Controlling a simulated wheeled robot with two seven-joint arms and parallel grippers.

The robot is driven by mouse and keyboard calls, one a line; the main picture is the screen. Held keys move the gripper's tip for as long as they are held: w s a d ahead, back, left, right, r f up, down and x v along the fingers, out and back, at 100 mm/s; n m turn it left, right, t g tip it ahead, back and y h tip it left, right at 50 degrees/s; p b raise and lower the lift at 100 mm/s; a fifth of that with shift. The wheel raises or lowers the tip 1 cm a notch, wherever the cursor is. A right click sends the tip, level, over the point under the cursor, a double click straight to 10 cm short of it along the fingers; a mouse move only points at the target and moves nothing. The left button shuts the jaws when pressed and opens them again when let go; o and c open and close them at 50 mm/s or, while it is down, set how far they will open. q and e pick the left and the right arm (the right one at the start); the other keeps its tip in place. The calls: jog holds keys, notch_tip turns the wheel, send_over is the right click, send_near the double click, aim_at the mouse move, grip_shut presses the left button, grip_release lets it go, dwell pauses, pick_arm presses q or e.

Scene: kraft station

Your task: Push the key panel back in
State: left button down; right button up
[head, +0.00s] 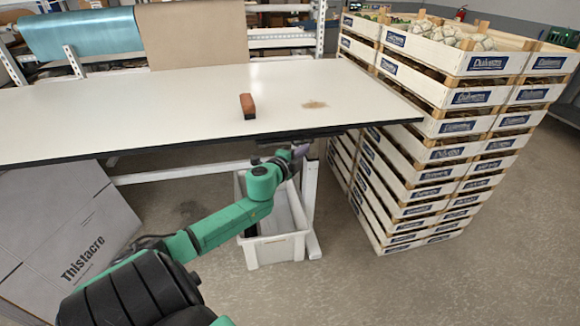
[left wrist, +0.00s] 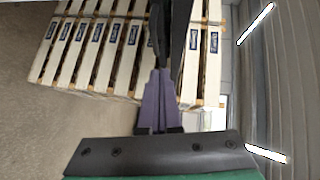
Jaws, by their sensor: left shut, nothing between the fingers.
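A thin dark panel (head: 312,133), which looks like the key panel, sits under the front edge of the table near its right end. How far it stands out is hard to tell. My left gripper (head: 300,151) is just below and in front of it, with its purple fingers shut and empty. In the left wrist view the purple fingers (left wrist: 158,88) are together, and a dark edge (left wrist: 181,32) runs past their tips. I cannot tell whether they touch it. My right gripper is not in view.
On the white table (head: 170,100) lie a reddish-brown block (head: 247,106) and a brown patch (head: 314,105). Stacked Dulvetta-like labelled crates (head: 440,130) stand to the right. A white bin (head: 275,250) is below the table, and a grey Thistacre box (head: 60,235) at the left.

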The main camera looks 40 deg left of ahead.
pick_arm(q)
jog(key=v, duration=1)
jog(key=shift+d, duration=0.2)
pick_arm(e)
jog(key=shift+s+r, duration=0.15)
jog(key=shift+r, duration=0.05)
pick_arm(q)
jog(key=shift+f, duration=0.15)
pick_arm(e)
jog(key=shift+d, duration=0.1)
